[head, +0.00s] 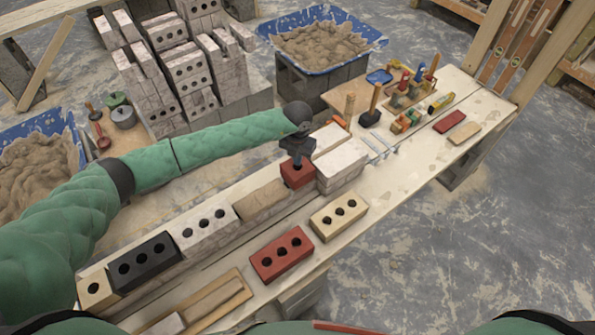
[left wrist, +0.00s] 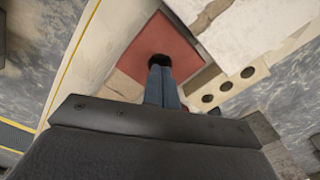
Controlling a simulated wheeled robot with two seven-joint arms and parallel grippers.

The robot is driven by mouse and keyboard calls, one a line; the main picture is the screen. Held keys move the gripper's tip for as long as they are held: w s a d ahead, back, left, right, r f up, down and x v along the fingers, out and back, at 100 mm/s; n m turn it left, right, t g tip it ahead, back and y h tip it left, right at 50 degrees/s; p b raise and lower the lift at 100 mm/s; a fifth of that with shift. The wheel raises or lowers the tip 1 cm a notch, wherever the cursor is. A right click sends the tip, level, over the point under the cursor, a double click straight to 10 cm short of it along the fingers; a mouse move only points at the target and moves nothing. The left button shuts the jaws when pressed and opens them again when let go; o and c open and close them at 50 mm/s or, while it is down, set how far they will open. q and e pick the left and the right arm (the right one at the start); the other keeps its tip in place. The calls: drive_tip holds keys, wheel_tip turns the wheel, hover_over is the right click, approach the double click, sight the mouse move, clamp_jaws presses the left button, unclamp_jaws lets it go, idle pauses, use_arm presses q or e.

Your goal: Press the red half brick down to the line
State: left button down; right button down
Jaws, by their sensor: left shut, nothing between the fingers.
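The red half brick (head: 297,174) sits in the row on the bench, between a tan brick (head: 261,201) and pale grey bricks (head: 341,164). My left gripper (head: 298,157) points down over it, shut and empty. In the left wrist view the red half brick (left wrist: 185,43) shows a dark round hole, and the closed fingertips (left wrist: 160,64) are at that hole. I cannot tell whether they touch the brick. A thin yellow line (left wrist: 76,52) runs left of the brick in the wrist view; I cannot tell if it is the task's line. My right gripper is out of view.
A black holed brick (head: 145,262) and a grey holed brick (head: 205,226) continue the row. A red holed brick (head: 282,255) and a cream one (head: 339,215) lie in front. Tools (head: 408,100) stand at the bench's far end. Blue mortar tubs (head: 322,40) flank stacked bricks.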

use_arm(q)
drive_tip(key=shift+f+b, duration=0.65)
drive_tip(key=shift+f, duration=0.15)
drive_tip(key=shift+r, duration=0.1)
drive_tip(key=shift+f+b, duration=0.5)
drive_tip(key=shift+b, duration=0.35)
idle(3.7)
drive_tip(key=shift+r, duration=0.1)
drive_tip(key=shift+r+p, duration=0.75)
drive_tip(key=shift+r, duration=1.75)
